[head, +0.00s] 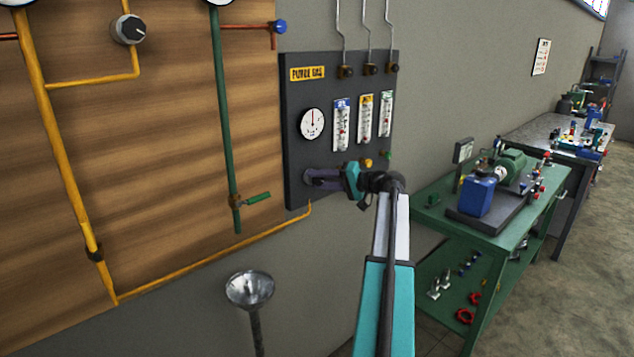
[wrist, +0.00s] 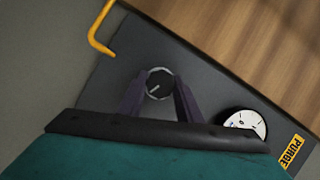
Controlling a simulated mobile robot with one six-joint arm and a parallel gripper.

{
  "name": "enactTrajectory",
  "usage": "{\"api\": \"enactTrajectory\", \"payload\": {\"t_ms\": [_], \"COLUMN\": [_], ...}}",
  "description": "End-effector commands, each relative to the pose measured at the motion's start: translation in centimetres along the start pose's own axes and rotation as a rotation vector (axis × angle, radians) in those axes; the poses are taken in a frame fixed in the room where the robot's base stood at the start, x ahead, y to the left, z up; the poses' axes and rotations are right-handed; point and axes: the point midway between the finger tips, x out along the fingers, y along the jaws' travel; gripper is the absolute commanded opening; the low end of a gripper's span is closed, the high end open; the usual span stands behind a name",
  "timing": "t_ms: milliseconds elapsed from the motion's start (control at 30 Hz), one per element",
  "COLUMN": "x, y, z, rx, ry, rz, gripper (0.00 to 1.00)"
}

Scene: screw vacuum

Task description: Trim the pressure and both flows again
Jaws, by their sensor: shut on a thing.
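The dark purge gas panel (head: 296,135) is on the wall. It carries a round white pressure gauge (head: 312,123) with a red needle pointing about straight up, and three flow tubes: blue-topped (head: 341,125), yellow-topped (head: 365,117) and green-topped (head: 386,114). My gripper (head: 312,178) is at the panel's lower left, below the gauge. It is shut on a black round knob (wrist: 159,83) with a pale pointer line, one finger on each side. A yellow knob (head: 367,162) and a green knob (head: 387,155) sit below the tubes. My wrist may hide another knob.
Yellow pipe (head: 215,258) runs below the panel's lower left corner. A green pipe (head: 222,110) with a green lever (head: 258,198) stands left of it. A metal funnel (head: 250,290) stands low in front. A green cart (head: 432,222) with a pump is at right.

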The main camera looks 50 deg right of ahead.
Motion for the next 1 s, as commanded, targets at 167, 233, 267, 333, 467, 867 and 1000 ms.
{"api": "enactTrajectory", "payload": {"t_ms": [167,233,267,333,467,867,1000], "x": [0.1,0.0,0.0,0.0,0.0,-1.5,-3.3], "y": [-0.2,-0.2,-0.2,-0.1,-0.1,0.1,0.1], "z": [-0.2,-0.2,-0.2,-0.1,-0.1,-0.1,0.0], "rx": [-0.001,-0.002,-0.002,-0.002,-0.002,-0.002,-0.002], "ry": [0.005,0.005,0.004,0.004,0.003,0.004,0.005], "rz": [-0.003,-0.002,-0.002,-0.002,-0.001,0.000,0.001], "gripper": [0.09,0.43,0.49,0.51,0.51,0.51,0.51]}}
